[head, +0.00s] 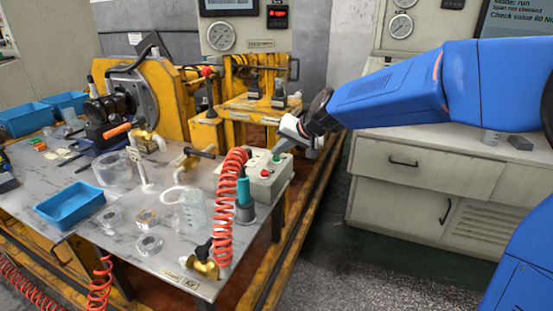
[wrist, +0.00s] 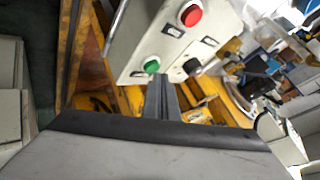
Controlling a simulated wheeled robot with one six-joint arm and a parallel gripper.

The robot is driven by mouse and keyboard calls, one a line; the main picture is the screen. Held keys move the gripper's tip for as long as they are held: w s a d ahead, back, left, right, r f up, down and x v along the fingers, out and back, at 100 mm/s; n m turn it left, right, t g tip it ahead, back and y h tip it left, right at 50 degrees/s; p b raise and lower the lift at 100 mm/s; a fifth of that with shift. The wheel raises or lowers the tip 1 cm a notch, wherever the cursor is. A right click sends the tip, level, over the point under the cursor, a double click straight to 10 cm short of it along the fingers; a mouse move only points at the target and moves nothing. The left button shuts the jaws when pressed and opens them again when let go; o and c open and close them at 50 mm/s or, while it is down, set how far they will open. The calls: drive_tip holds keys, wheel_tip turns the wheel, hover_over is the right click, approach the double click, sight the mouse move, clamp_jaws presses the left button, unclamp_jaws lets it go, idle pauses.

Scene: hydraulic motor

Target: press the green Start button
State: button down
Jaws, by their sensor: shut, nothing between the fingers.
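The green Start button (wrist: 151,65) is on the pale face of a control box (wrist: 140,30) in the wrist view, with a red button (wrist: 191,15) and a black knob (wrist: 193,66) on the same face. My gripper (wrist: 160,80) is shut and empty; its fingertips show right beside the green button in that view. In the head view the control box (head: 257,185) sits at the right edge of the bench, and my gripper (head: 277,150) points down at its green button (head: 276,158) from above right. Whether the fingertips touch the button I cannot tell.
A coiled red hose (head: 222,205) and a teal-handled tool (head: 244,190) stand close in front of the box. A blue tray (head: 70,205) and several metal parts lie on the bench (head: 165,265). A grey cabinet (head: 425,180) stands to the right, with open floor before it.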

drive_tip(key=shift+f, duration=0.35)
idle(0.9)
drive_tip(key=shift+r, duration=0.8)
drive_tip(key=shift+r, duration=2.5)
